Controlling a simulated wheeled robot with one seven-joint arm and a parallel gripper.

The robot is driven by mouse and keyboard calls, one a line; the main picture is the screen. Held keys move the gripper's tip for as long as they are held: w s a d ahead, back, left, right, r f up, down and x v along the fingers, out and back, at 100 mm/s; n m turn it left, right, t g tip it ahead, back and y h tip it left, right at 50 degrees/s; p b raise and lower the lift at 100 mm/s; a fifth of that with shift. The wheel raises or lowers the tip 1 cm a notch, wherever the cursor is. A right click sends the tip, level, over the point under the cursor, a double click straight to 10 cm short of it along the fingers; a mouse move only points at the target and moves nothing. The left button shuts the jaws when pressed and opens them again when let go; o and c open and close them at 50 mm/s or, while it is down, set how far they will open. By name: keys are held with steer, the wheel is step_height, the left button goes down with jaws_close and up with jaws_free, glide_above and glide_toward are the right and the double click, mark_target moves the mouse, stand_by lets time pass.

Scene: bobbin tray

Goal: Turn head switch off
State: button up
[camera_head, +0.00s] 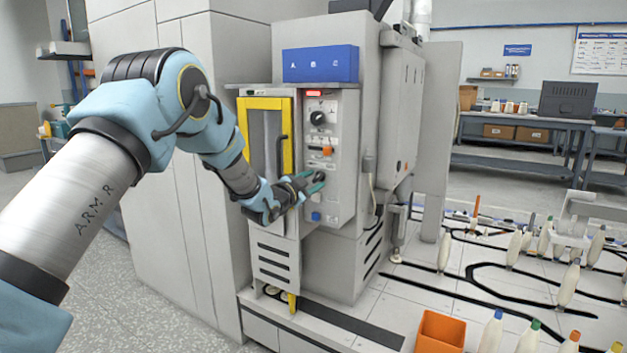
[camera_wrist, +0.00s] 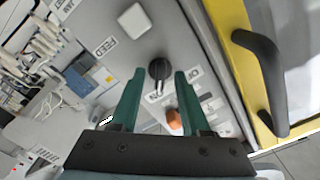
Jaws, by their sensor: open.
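In the wrist view a black rotary switch (camera_wrist: 160,69) sits on the grey control panel (camera_wrist: 215,100). Its pale pointer mark faces the lower edge of the picture, near a small label. My gripper (camera_wrist: 159,76) is open, with one green fingertip on each side of this switch. I cannot tell whether either finger touches it. In the head view my gripper (camera_head: 318,182) reaches the lower panel front and mostly hides that switch. A larger black knob (camera_head: 319,118) sits higher on the panel (camera_head: 345,130). I cannot read which control is the head switch.
A yellow-framed door (camera_wrist: 242,75) with a black handle (camera_wrist: 268,75) is close beside my gripper. An orange control (camera_wrist: 172,118) lies between the fingers. A blue button (camera_head: 316,216) is below my gripper, and an orange bin (camera_head: 440,330) stands at the front.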

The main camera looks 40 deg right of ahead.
steer(key=shift+d, duration=0.25)
jaws_close()
stand_by(0.5)
